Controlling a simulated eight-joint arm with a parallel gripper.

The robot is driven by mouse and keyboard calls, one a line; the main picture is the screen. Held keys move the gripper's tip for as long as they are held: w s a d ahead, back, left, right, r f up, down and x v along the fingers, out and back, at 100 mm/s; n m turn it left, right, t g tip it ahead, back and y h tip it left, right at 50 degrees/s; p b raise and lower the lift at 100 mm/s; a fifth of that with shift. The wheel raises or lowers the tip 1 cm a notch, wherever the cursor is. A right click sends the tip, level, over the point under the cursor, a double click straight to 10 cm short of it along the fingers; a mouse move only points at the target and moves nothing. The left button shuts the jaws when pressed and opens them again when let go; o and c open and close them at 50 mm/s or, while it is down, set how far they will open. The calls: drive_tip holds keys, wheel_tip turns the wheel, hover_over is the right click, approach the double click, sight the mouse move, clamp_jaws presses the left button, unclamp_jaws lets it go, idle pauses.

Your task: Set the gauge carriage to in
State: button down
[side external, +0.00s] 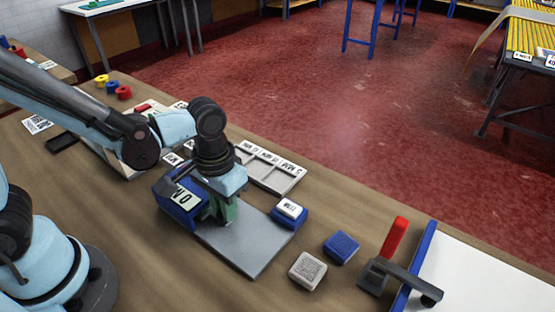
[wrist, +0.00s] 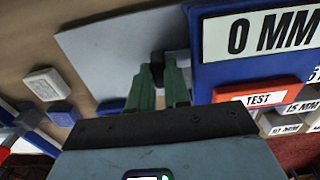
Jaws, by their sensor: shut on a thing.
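A flat grey plate (side external: 250,247) lies on the workbench, with a blue block (side external: 178,211) labelled "0 MM" at its left end. The block's label also shows large in the wrist view (wrist: 262,33), above a red "TEST" piece (wrist: 258,94). My gripper (side external: 222,212) is low over the plate beside this block. In the wrist view its green fingers are shut on a small dark piece (wrist: 157,64), which I take to be the gauge carriage's grip. Its lower part and the carriage body are hidden in the side view.
A smaller blue block (side external: 288,216) with a white label stands at the plate's right edge. A blue pad (side external: 341,247), a grey block (side external: 307,271) and a red-handled lever (side external: 394,238) are to the right. A labelled grey tray (side external: 270,167) lies behind.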

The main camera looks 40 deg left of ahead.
drive_tip(key=c, duration=1.1)
unclamp_jaws()
drive_tip(key=shift+a, duration=0.25)
drive_tip(key=shift+d, duration=0.1)
